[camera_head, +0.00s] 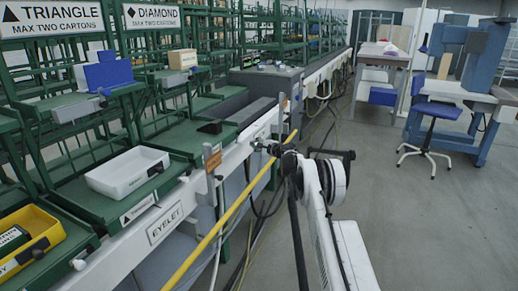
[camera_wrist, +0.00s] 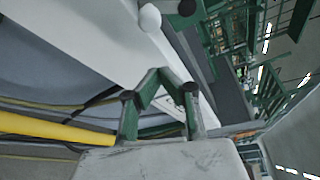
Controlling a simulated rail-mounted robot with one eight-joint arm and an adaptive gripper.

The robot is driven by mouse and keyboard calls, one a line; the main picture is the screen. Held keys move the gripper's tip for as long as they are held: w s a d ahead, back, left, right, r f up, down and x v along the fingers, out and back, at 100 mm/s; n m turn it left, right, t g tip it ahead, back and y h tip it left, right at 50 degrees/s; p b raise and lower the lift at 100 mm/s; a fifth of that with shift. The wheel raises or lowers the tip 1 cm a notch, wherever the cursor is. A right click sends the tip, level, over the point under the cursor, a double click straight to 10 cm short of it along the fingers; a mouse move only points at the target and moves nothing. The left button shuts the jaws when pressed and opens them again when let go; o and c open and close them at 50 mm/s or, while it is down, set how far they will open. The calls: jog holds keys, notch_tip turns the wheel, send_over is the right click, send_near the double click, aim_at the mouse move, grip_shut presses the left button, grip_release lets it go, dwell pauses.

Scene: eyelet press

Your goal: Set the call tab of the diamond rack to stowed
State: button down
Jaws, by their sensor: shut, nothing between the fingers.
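The diamond rack is marked by its DIAMOND sign (camera_head: 152,16) at the upper left of the head view, with green shelves (camera_head: 165,75) below. I cannot make out its call tab for certain. Two small orange plates stand on posts along the white rail, a near one (camera_head: 212,158) and a farther one (camera_head: 282,103). My gripper (camera_head: 264,147) is at the rail's aisle side, to the right of the near orange plate. In the wrist view my gripper (camera_wrist: 160,74) is shut and empty. A white ball knob (camera_wrist: 150,17) shows beyond its fingers.
A yellow bar (camera_head: 225,220) runs along the rail, close to my gripper, and shows in the wrist view (camera_wrist: 50,130). A white bin (camera_head: 127,173) and a yellow bin (camera_head: 30,240) sit on green shelves. A blue stool (camera_head: 437,110) stands farther back. The aisle floor at right is open.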

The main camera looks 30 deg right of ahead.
jog(key=shift+w+a+r+b, duration=0.1)
jog(key=shift+a+r+b, duration=0.15)
jog(key=shift+a, duration=0.4)
jog(key=shift+a+r+b, duration=0.1)
jog(key=shift+a+b, duration=0.15)
jog(key=shift+a, duration=0.35)
jog(key=shift+w+a+r+b, duration=0.1)
jog(key=shift+a+r+b, duration=0.15)
jog(key=shift+a, duration=0.4)
jog(key=shift+s+a, duration=0.1)
jog(key=shift+a, duration=0.05)
